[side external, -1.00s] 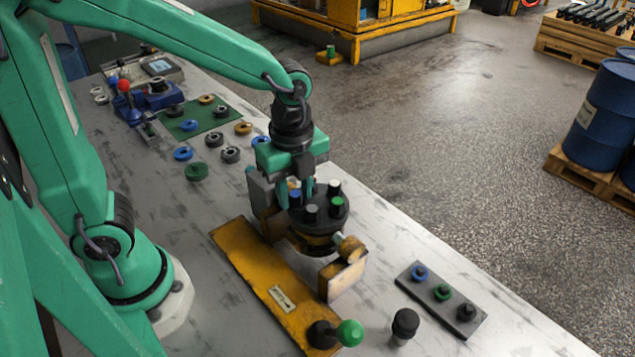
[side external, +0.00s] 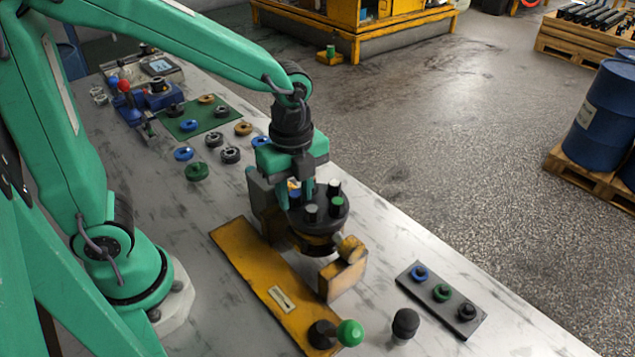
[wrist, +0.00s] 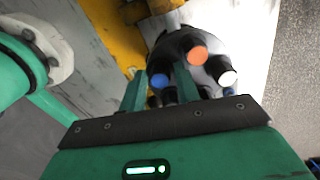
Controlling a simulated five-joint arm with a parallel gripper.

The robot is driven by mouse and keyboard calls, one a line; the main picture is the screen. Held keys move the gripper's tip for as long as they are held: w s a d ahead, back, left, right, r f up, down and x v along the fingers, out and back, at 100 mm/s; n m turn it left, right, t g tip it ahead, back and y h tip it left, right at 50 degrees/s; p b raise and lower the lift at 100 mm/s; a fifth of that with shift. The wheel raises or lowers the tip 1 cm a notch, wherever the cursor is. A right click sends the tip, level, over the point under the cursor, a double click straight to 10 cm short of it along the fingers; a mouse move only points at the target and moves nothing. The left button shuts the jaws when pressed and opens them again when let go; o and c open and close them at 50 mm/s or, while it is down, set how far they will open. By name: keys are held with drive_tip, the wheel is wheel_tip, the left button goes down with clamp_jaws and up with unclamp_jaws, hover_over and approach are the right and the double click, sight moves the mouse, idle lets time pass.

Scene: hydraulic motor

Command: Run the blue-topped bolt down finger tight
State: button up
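The hydraulic motor's round dark top (side external: 318,221) sits in a yellow fixture (side external: 240,252) and carries several upright dark bolts with coloured tops. The blue-topped bolt (side external: 294,193) is at its left side, partly hidden by my fingers. My gripper (side external: 296,188) points down over it. In the wrist view the blue top (wrist: 158,81) shows between my two fingers (wrist: 160,88), with a visible gap on each side. The gripper looks open around it. Tops in white (side external: 334,186), green (side external: 337,202) and grey (side external: 311,209) stand nearby; an orange-looking top (wrist: 197,55) shows in the wrist view.
A green-knobbed handle (side external: 349,333) and a black knob (side external: 405,323) stand at the front. A dark strip (side external: 441,294) with coloured pieces lies at right. Several rings and a green mat (side external: 193,118) lie behind left. The bench's right edge runs close behind the motor.

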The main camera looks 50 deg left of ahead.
drive_tip(key=shift+c, duration=0.2)
drive_tip(key=c, duration=0.5)
drive_tip(key=shift+m, duration=0.3)
drive_tip(key=shift+m, duration=1.8)
drive_tip(key=shift+m, duration=2)
